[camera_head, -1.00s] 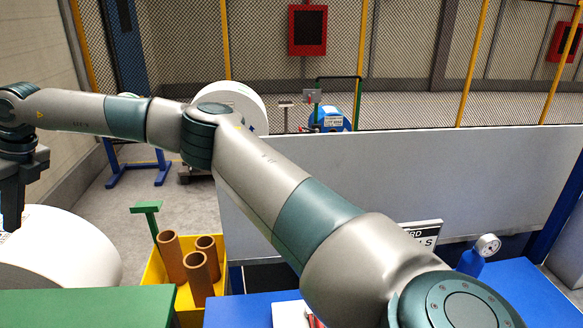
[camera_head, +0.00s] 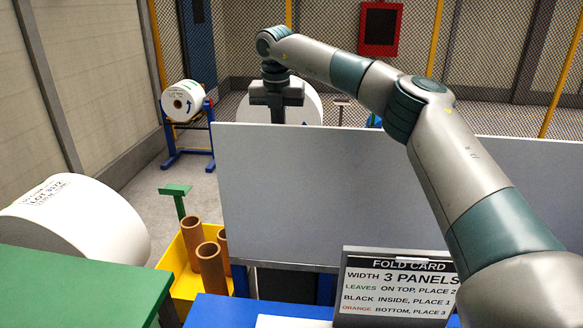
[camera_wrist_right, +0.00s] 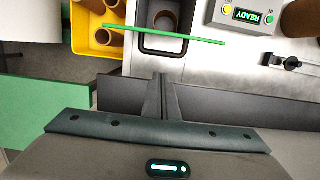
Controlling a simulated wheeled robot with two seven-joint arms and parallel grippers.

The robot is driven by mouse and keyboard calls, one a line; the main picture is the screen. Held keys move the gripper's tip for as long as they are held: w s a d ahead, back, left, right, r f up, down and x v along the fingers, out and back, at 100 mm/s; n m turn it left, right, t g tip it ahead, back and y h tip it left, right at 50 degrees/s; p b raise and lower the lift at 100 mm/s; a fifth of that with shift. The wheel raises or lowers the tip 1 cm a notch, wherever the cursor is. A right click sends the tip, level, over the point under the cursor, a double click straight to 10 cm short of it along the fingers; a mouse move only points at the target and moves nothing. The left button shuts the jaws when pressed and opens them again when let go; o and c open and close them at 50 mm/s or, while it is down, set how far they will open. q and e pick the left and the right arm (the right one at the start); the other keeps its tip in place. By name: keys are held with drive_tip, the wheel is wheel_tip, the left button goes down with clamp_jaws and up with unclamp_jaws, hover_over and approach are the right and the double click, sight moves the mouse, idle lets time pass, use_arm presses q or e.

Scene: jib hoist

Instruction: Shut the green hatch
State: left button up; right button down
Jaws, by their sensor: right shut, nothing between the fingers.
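In the right wrist view a thin green bar (camera_wrist_right: 165,33) crosses the lower part of a black-framed opening (camera_wrist_right: 148,47). It looks like the green hatch seen nearly edge-on, standing open. A brown tube shows inside the opening. In the head view I cannot make out the hatch; a grey panel stands in front of that area. My right gripper (camera_head: 278,112) points down beyond the panel's top edge, its fingertips hidden there. In the wrist view its fingers (camera_wrist_right: 161,85) are shut and empty, just below the opening and apart from the green bar. My left gripper is not in view.
The grey panel (camera_head: 330,190) is a wide barrier. A yellow crate (camera_head: 183,283) with brown tubes, a green tabletop (camera_head: 80,285) and a white roll (camera_head: 90,235) stand left. A fold card sign (camera_head: 395,285) stands in front. A READY box (camera_wrist_right: 250,15) sits beside the opening.

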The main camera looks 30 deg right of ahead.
drive_tip(key=shift+a, duration=0.1)
wheel_tip(320, 180, down, 10)
drive_tip(key=w+d+p, duration=0.1)
drive_tip(key=p, duration=0.3)
idle(0.4)
drive_tip(key=shift+w+r, duration=0.1)
drive_tip(key=shift+r, duration=0.05)
